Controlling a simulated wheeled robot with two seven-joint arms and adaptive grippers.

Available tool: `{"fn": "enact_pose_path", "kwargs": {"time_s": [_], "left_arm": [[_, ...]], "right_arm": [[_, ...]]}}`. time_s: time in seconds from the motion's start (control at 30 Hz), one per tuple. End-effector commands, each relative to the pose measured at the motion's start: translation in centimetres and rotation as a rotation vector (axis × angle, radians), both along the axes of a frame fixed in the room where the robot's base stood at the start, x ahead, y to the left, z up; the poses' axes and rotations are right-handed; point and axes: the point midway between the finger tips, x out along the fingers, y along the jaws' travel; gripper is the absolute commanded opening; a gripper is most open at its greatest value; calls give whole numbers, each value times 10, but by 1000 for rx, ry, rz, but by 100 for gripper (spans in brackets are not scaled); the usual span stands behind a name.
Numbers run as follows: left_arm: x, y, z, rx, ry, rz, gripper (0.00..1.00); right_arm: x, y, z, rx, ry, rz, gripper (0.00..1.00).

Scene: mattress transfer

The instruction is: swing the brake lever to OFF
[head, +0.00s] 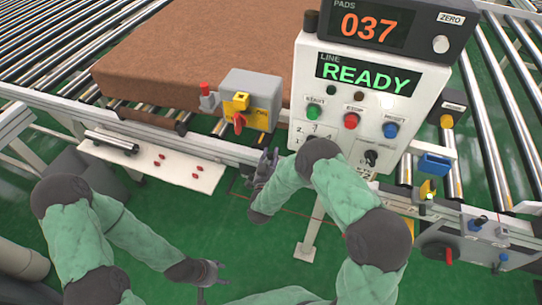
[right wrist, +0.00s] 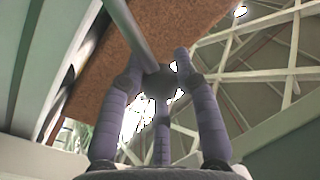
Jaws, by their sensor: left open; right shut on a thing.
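A grey rod with a dark round knob (right wrist: 160,83), which looks like the brake lever, comes down from the upper left in the right wrist view. My right gripper (right wrist: 158,88) has its fingers closed around the knob. In the head view my right gripper (head: 268,163) is just below the conveyor's front rail, left of the control console. The lever cannot be made out there, and no OFF mark is readable. My left gripper (head: 212,273) is open and empty, low over the green floor, away from the conveyor.
The console (head: 362,95) reads READY and 037. A brown mattress (head: 200,50) lies on the rollers. A white shelf (head: 150,162) holds small red pieces. A red knob (head: 449,256) is at lower right.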

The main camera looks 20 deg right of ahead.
Motion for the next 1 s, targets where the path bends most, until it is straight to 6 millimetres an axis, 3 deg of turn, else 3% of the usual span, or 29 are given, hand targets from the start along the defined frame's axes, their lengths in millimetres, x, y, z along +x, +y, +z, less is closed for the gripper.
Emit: {"fn": "enact_pose_path", "kwargs": {"time_s": [0.37, 0.73, 1.0], "left_arm": [[0, 0, 4, 0, 0, 0, 56], [0, 0, 11, 0, 0, 0, 56], [0, 0, 10, 0, 0, 0, 56]], "right_arm": [[10, 16, 7, -74, 52, 3, 0], [43, 66, 19, -324, 219, 5, 0], [68, 104, 13, -516, 350, 4, 0]]}}
